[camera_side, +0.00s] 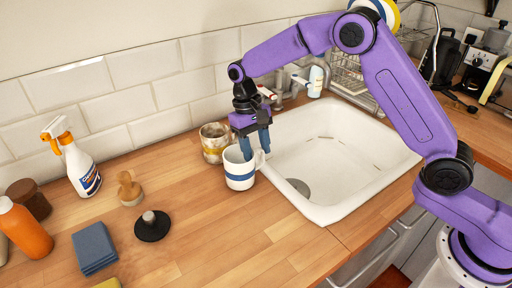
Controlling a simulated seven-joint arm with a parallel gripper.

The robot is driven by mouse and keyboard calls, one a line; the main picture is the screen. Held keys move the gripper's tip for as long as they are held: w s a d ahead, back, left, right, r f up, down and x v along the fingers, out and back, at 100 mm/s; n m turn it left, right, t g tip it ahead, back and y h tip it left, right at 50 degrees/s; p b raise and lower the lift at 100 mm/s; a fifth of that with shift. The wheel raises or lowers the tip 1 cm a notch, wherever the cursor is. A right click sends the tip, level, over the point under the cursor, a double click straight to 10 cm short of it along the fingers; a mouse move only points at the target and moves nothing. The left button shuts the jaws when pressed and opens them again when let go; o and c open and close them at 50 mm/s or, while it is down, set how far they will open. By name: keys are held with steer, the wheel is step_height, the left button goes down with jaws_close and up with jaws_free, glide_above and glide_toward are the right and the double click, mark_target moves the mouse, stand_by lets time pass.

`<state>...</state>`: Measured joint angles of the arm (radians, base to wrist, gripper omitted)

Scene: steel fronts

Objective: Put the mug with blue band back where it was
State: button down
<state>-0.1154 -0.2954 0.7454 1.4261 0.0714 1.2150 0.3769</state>
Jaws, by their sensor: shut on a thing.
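The white mug with a blue band (238,172) is upright on, or just above, the wooden counter at the left edge of the sink; I cannot tell if it touches the wood. My gripper (256,145) points down over its right side, with blue fingers shut on the mug near its rim and handle. The fingertips are partly hidden by the mug. A second mug, stained and with a yellow band (213,148), stands just behind it and to the left, by the tiled wall.
The white sink (330,212) lies right of the mug. On the counter's left are a spray bottle (76,165), brush (129,188), black sink plug (152,226), blue cloth (94,246) and orange bottle (24,232). The counter (215,235) in front of the mug is clear.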

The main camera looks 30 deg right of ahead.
steer(key=shift+f, duration=0.15)
steer(key=shift+c, duration=2.4)
jaws_free()
steer(key=v, duration=1.2)
steer(key=shift+s, duration=0.15)
